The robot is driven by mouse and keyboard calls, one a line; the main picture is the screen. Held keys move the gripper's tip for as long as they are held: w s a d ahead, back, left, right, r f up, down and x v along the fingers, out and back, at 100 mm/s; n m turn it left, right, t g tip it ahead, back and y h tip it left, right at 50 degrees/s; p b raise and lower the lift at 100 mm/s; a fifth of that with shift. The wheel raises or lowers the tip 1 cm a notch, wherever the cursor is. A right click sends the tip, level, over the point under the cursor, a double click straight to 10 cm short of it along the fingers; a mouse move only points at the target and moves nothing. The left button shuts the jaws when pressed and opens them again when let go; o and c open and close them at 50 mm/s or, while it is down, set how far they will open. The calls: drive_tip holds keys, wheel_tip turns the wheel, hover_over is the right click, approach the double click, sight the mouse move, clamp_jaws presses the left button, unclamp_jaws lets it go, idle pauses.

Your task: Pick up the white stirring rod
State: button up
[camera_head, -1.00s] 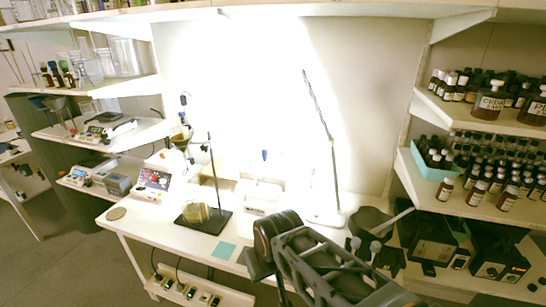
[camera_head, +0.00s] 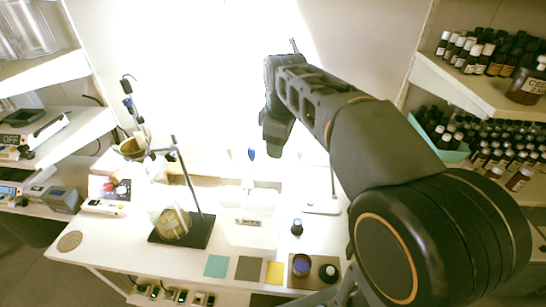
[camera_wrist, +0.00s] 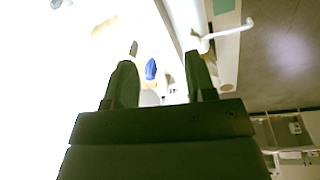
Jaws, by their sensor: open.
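My gripper (camera_wrist: 163,75) is open in the wrist view, with nothing between its two fingers. In the head view my gripper (camera_head: 275,148) hangs in front of the bright back wall, above the bench. I cannot pick out the white stirring rod with certainty in the head view; glare washes out much of the bench. In the wrist view a thin white bent piece (camera_wrist: 228,32) sticks out beyond the right finger; I cannot tell whether it is the rod. A blue-tipped thing (camera_wrist: 150,69) shows between the fingers, farther off; a blue tip (camera_head: 251,154) also shows in the head view.
A glass vessel with yellowish contents (camera_head: 174,223) stands by a black stand (camera_head: 190,242). A white device (camera_head: 250,228), a dark bottle (camera_head: 297,227) and coloured squares are on the white bench (camera_head: 110,240). Bottle shelves (camera_head: 465,92) fill the right.

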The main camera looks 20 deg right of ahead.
drive_tip(key=w+r+n+g+p, duration=0.1)
drive_tip(key=w+r+n+p, duration=0.1)
drive_tip(key=w+r+n, duration=0.45)
drive_tip(key=shift+n, duration=0.35)
drive_tip(key=f, duration=0.5)
drive_tip(key=f+b, duration=0.1)
drive_tip(key=f, duration=0.1)
drive_tip(key=shift+w+d+f, duration=0.2)
drive_tip(key=shift+w+f, duration=0.05)
drive_tip(key=shift+w, duration=0.05)
hover_over(273, 166)
drive_tip(key=shift+w+f+p, duration=0.2)
drive_tip(key=shift+f+p, duration=0.1)
drive_tip(key=shift+f, duration=2.75)
drive_tip(key=c, duration=0.9)
